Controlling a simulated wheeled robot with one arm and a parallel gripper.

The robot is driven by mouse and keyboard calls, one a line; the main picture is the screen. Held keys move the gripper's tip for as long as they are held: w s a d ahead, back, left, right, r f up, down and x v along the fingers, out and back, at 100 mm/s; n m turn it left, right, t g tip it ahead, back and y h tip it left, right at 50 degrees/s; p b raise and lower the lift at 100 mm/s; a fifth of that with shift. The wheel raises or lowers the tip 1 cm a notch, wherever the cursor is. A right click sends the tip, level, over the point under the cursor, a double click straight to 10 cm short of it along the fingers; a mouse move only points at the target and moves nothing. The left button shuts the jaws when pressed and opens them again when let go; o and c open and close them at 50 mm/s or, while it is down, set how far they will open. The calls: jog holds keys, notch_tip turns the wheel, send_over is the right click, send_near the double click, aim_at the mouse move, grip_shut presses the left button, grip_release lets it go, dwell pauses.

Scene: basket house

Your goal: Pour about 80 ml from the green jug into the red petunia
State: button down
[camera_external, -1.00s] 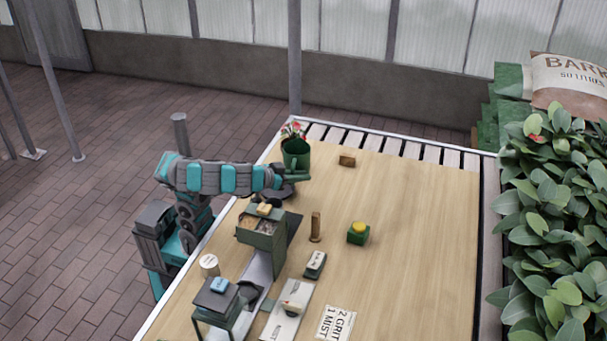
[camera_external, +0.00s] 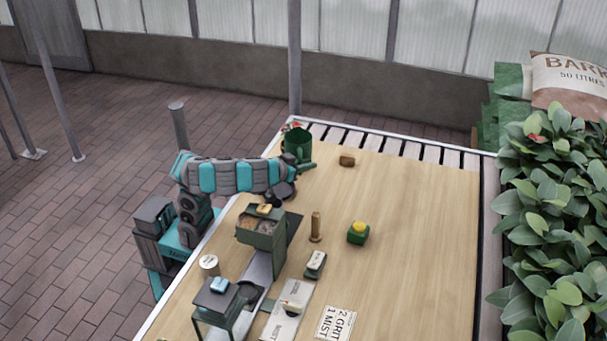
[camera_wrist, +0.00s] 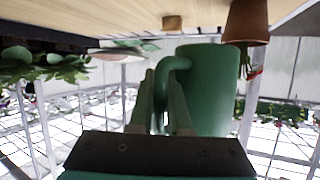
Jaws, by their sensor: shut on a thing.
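The green jug (camera_external: 298,146) is held above the far left part of the table, roughly upright. It also fills the middle of the wrist view (camera_wrist: 208,92), which appears upside down. My gripper (camera_wrist: 168,88) is shut on the jug's handle. The red petunia shows only as a bit of red flower (camera_external: 291,126) behind the jug in the external view. Its terracotta pot (camera_wrist: 246,22) is beside the jug in the wrist view, with the plant partly hidden. No liquid is seen leaving the jug.
A small brown block (camera_external: 347,160) lies right of the jug. The table's right middle (camera_external: 430,230) is clear.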

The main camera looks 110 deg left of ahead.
aim_at(305, 155)
jog(key=shift+w+a+r+n, duration=0.1)
jog(key=shift+r+n, duration=0.2)
jog(key=shift+r, duration=0.1)
jog(key=shift+f+g, duration=0.1)
jog(key=shift+g, duration=0.2)
jog(key=shift+n+h, duration=0.5)
jog(key=shift+h, duration=0.3)
jog(key=f+b, duration=0.4)
jog(key=b, duration=0.1)
jog(key=a+f+b, duration=0.1)
jog(key=f+b, duration=0.1)
jog(key=f, duration=0.1)
jog(key=shift+s, duration=0.25)
jog(key=a+r+h, duration=0.1)
jog(key=s+a+r+n+t+h+b, duration=0.1)
jog(key=shift+s+a+r+n+h, duration=0.1)
jog(key=shift+a+r+n+h, duration=0.1)
jog(key=shift+n+h, duration=0.15)
jog(key=shift+s+a+r+h, duration=0.15)
jog(key=shift+a+r+h, duration=0.1)
jog(key=shift+r, duration=0.3)
jog(key=shift+s+a+r+n+h, duration=0.25)
jog(key=shift+a+r+h, duration=0.25)
jog(key=shift+r, duration=0.15)
jog(key=shift+a+r+t+h, duration=0.2)
jog(key=shift+r+t+h, duration=0.1)
jog(key=shift+r+t, duration=0.1)
jog(key=shift+s+a+r+n+h+p, duration=0.25)
jog(key=shift+r+n+h+p, duration=0.15)
jog(key=shift+r, duration=0.15)
